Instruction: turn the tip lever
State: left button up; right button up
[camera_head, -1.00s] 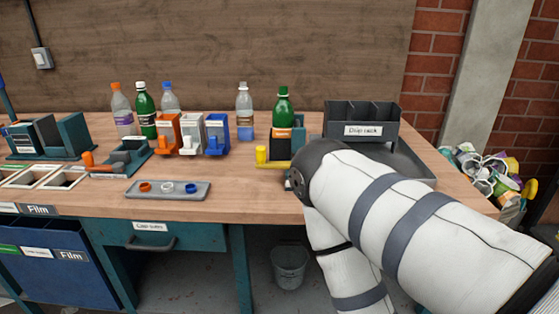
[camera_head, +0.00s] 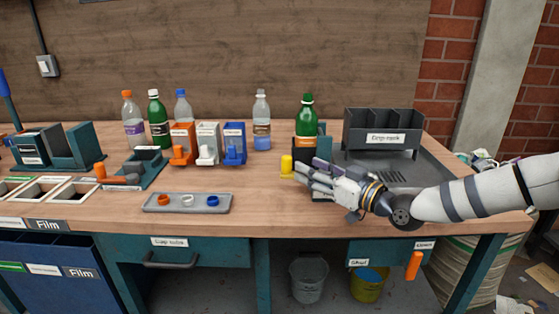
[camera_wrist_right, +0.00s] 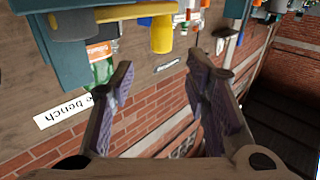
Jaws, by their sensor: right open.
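In the right wrist view the yellow grip (camera_wrist_right: 162,35) hangs from a yellow bar (camera_wrist_right: 120,13) with a grey end. My right gripper (camera_head: 306,172) is just right of the grip in the head view and hides much of the stand. In the wrist view its two fingers (camera_wrist_right: 160,62) are spread and empty, with the grip beyond the tips, apart from them. My left gripper is not in view.
A black rack (camera_head: 384,131) on a grey tray stands behind my right arm. Orange, white and blue holders (camera_head: 207,144) and bottles stand to the left. A grey cap tray (camera_head: 187,203) lies in front. An orange handle (camera_head: 413,265) hangs below the bench edge.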

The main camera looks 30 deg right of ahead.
aim_at(291, 165)
jog(key=x, duration=0.2)
jog(key=f+b+x, duration=0.1)
jog(key=x, duration=0.4)
jog(key=shift+w+a+f+b, duration=0.25)
jog(key=shift+w+b, duration=0.1)
jog(key=shift+w+a+r, duration=0.1)
jog(key=shift+w+r, duration=0.2)
jog(key=shift+w, duration=0.15)
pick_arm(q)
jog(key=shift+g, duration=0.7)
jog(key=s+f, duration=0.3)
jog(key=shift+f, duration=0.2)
pick_arm(e)
grip_shut()
